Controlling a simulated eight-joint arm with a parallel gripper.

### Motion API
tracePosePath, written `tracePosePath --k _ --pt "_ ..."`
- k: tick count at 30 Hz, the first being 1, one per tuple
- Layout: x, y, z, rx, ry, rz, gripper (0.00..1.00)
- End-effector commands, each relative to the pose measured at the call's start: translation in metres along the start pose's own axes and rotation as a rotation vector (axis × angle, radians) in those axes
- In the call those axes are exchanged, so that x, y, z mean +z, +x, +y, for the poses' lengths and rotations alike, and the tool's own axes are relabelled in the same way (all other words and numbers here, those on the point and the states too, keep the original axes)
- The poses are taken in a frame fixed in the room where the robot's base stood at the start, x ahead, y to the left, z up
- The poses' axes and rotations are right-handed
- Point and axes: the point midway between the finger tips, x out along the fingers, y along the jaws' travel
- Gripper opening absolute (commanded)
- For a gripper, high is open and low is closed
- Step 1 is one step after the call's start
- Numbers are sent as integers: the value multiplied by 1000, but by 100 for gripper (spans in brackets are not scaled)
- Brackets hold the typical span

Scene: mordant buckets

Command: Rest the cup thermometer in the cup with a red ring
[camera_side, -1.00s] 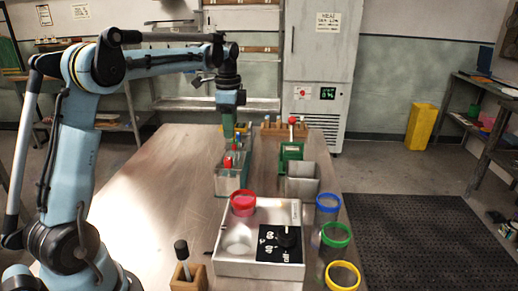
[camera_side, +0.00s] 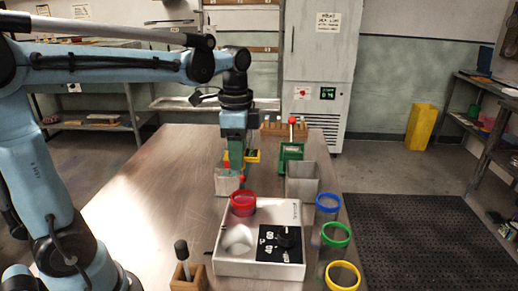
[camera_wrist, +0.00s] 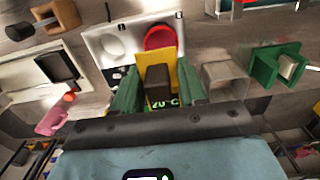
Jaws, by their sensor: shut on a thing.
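My gripper (camera_side: 235,165) is shut on the cup thermometer, a yellow piece with a dark block and a lit display. The thermometer (camera_wrist: 160,80) sits between my green fingers in the wrist view. In the side view, yellow parts (camera_side: 254,155) show beside my fingers. The cup with a red ring (camera_side: 243,205) stands at the back left of a white plate unit, nearer the side camera than my gripper. The thermometer's lower end is hidden in the side view.
The white plate unit (camera_side: 225,262) has a black dial panel and a bare round spot. Cups with blue (camera_side: 328,203), green (camera_side: 336,234) and yellow (camera_side: 342,276) rings stand to its right. A grey open bin (camera_side: 302,185) and a green stand (camera_side: 291,153) are behind it.

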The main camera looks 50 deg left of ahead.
Motion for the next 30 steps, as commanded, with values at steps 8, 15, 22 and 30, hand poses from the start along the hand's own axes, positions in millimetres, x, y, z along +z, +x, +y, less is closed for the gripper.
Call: tracePosePath --k 8,15,22,30 --pt "0 3 -1 0 0 0 11" --pt "0 16 -1 0 0 0 11" --pt "0 31 -1 0 1 0 11" --pt "0 48 -1 0 1 0 11"
